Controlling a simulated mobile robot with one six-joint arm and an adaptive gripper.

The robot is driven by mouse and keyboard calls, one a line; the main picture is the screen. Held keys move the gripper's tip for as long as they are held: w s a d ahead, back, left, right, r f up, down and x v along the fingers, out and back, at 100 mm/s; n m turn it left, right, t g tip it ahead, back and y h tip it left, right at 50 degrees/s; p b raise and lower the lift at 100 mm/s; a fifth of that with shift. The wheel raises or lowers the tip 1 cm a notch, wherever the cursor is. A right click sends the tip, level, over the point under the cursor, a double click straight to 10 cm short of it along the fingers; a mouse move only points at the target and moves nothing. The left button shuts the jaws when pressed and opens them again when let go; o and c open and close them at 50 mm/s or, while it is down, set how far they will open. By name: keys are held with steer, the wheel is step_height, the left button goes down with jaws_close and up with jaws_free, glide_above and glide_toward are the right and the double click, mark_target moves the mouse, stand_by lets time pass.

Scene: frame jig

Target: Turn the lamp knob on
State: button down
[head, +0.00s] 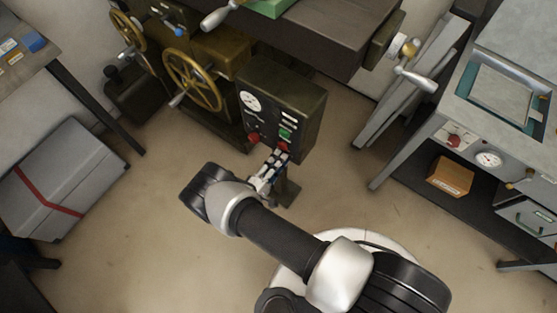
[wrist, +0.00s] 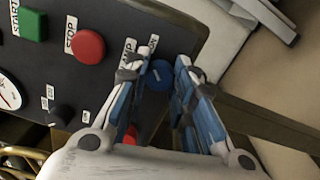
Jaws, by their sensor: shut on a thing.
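The lamp knob (wrist: 159,74) is a round blue knob with a pale mark on its face, beside a partly covered label reading as LAMP. It sits on the dark control panel (wrist: 110,18), which is the front of a box (head: 300,115) in the head view. My gripper (wrist: 166,72) has its blue-padded fingers on either side of the knob, shut on it. In the head view my gripper (head: 276,163) reaches the lower front of the box and hides the knob. The fingers cover part of the panel.
Near the knob are a red STOP button (wrist: 88,46), a green START button (wrist: 34,25), a small black knob (wrist: 62,114) and a gauge (wrist: 8,93). A brass handwheel machine (head: 193,82) stands left of the box. A workbench (head: 455,108) stands right; floor between is open.

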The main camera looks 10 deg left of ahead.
stand_by(0.3)
steer(key=c, duration=1.3)
jaws_free()
steer(key=v, duration=1.2)
steer(key=shift+s, duration=0.1)
